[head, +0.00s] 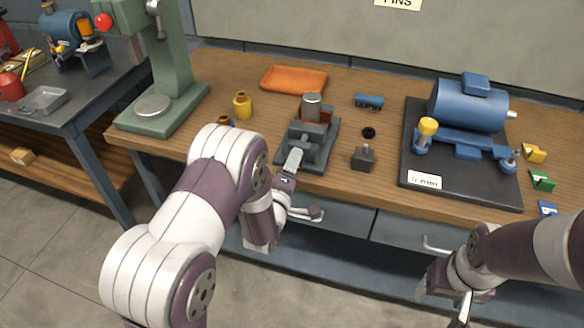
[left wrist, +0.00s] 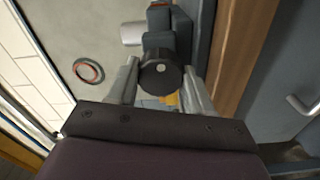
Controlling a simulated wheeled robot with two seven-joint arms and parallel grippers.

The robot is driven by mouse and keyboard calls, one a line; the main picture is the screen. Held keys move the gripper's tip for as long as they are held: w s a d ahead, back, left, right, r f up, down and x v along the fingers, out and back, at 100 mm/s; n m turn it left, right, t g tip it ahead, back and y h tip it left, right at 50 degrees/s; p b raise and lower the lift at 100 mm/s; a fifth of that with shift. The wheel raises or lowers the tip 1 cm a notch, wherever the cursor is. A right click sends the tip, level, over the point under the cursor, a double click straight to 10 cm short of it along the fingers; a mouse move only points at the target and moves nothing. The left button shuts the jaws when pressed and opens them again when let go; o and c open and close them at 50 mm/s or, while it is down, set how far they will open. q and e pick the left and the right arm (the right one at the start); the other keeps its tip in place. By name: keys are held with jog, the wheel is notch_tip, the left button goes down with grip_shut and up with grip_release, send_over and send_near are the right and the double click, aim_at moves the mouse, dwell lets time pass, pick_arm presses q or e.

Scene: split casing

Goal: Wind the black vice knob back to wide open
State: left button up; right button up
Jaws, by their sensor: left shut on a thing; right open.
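The dark grey vice (head: 325,153) stands near the front edge of the wooden bench. A grey metal cylinder (head: 312,103) stands upright at its jaws; I cannot tell whether they grip it. In the left wrist view the round black vice knob (left wrist: 160,78) sits between my two fingers. My left gripper (head: 294,158) is at the front of the vice and shut on the knob; it also shows in the left wrist view (left wrist: 161,85). In the head view the gripper hides the knob. My right gripper (head: 443,296) is open and empty, low in front of the bench.
An orange tray (head: 294,79) lies behind the vice. A blue motor (head: 470,105) sits on a black mat farther right.

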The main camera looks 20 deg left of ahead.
pick_arm(q)
jog(key=shift+d+f+n+b, duration=0.1)
jog(key=shift+n+b, duration=1.65)
jog(key=shift+n, duration=2.8)
jog(key=shift+f+n+b, duration=0.1)
jog(key=shift+n+b, duration=1.6)
jog(key=shift+n, duration=2.85)
jog(key=o, duration=1)
jog(key=shift+r, duration=0.1)
jog(key=shift+o, duration=0.2)
jog(key=shift+s, duration=0.15)
